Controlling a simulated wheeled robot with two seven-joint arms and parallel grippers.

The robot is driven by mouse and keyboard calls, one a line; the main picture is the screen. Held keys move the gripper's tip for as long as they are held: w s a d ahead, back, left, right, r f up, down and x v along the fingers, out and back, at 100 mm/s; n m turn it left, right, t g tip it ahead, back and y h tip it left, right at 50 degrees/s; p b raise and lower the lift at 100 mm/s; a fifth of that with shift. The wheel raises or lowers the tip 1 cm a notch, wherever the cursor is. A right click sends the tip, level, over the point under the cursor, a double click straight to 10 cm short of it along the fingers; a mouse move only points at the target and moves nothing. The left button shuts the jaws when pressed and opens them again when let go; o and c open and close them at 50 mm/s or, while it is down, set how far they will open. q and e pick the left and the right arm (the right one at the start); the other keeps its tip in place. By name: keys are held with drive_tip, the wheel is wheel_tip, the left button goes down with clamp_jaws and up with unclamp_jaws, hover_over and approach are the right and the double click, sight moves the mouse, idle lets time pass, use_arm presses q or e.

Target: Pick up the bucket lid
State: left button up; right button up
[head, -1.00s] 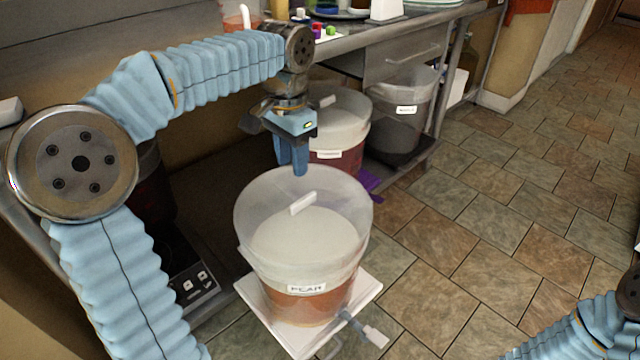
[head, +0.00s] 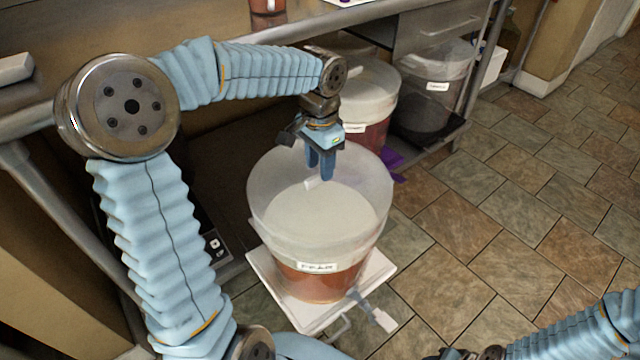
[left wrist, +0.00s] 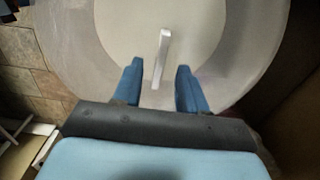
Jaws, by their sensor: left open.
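The bucket lid (head: 340,215) is a pale disc inside the rim of the clear bucket (head: 265,240) labelled PEAR. A small white bar handle (head: 311,184) stands on it. My left gripper (head: 321,174) points down over the lid, just above the handle. In the left wrist view, the open left gripper (left wrist: 159,68) has its two blue fingers on either side of the handle (left wrist: 162,55), with gaps to both; the lid (left wrist: 208,25) lies beneath. Contact with the lid is unclear. At the bottom right edge, dark end parts of my right arm show, too cut off to read.
Tiled floor at right is open.

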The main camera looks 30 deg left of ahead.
use_arm(q)
wheel_tip(320, 180, down, 2)
drive_tip(key=shift+f, duration=0.1)
drive_tip(key=shift+c, duration=0.3)
clamp_jaws()
